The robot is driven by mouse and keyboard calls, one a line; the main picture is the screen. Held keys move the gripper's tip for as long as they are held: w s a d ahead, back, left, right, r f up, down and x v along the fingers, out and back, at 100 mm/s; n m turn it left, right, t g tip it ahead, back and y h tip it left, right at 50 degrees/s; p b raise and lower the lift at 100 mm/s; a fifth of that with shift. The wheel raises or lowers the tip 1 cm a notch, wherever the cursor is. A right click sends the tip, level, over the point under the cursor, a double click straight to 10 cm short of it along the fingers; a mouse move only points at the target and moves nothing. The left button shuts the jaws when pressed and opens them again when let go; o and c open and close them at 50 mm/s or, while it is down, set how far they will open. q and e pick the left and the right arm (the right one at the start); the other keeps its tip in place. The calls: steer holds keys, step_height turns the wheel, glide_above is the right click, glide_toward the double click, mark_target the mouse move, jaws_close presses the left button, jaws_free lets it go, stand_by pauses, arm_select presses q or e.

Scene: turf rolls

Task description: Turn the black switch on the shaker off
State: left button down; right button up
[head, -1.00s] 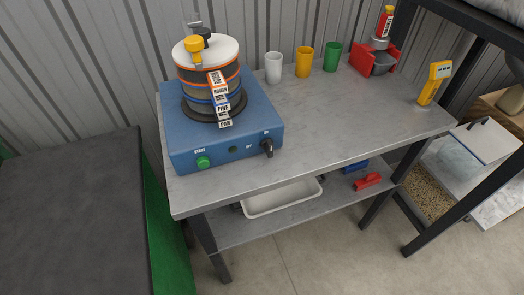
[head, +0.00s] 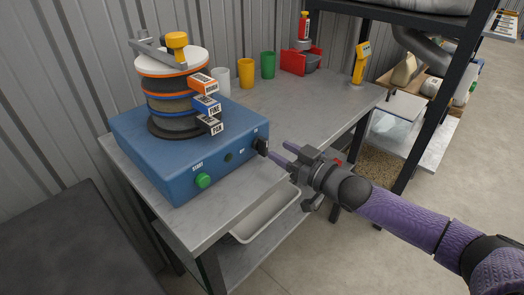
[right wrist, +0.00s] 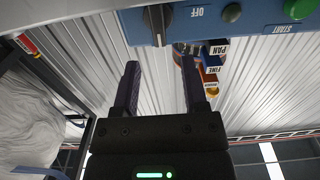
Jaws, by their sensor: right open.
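The shaker (head: 160,158) is a blue box on the grey bench with a stack of sieves on top. Its black switch (head: 262,146) is a knob at the right end of the front panel. In the right wrist view the black switch (right wrist: 157,22) shows upside down; its white mark points down, not sideways at the OFF label (right wrist: 197,12). My right gripper (head: 278,152) is open and empty, just in front of the switch. In the right wrist view its fingers (right wrist: 160,66) point at the panel with the switch between their lines, apart from it. My left gripper is not in view.
A green START button (head: 203,180) and a dark round button (head: 228,157) share the panel. White, yellow (head: 246,73) and green cups stand behind the shaker. A black rack post (head: 440,110) stands at the right. A white tray (head: 268,215) lies on the lower shelf.

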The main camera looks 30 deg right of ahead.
mark_target(266, 144)
steer(key=b+x, duration=0.1)
steer(key=x, duration=0.3)
steer(key=shift+w+f+b, duration=0.1)
steer(key=shift+f+b, duration=0.05)
steer(key=shift+b, duration=0.15)
steer(key=shift+w+a, duration=0.2)
steer(key=shift+w, duration=0.25)
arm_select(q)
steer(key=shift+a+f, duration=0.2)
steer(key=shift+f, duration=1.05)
arm_select(e)
jaws_close()
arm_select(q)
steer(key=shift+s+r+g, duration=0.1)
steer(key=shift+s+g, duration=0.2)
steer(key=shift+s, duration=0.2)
arm_select(e)
steer(key=shift+s, duration=0.1)
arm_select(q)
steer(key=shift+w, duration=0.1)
